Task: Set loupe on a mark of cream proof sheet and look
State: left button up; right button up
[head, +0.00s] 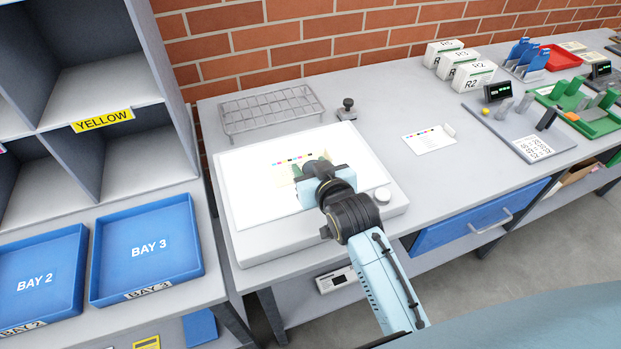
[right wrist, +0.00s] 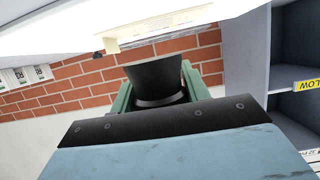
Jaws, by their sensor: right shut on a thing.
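The cream proof sheet (head: 281,172), with a row of colour marks along its top, lies on the white lit top of a light box (head: 240,203). My right gripper (head: 316,172) is over the right part of the sheet and covers some of it. In the right wrist view its green fingers are shut on a black flared loupe (right wrist: 154,76). The cream sheet (right wrist: 165,27) shows close beyond the loupe's wide end. A gap appears between them, but I cannot tell its exact size. In the head view the loupe is mostly hidden by my gripper. My left gripper is not in view.
A wire rack (head: 270,110) and a small black-knobbed item (head: 347,109) stand behind the light box. A white card with colour marks (head: 428,140) lies to its right, with clear bench around it. Shelves and blue bay trays (head: 148,247) are at left.

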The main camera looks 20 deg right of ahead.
jog(key=shift+f, duration=2.15)
jog(key=shift+b, duration=0.3)
jog(key=shift+f, duration=0.2)
jog(key=o, duration=1)
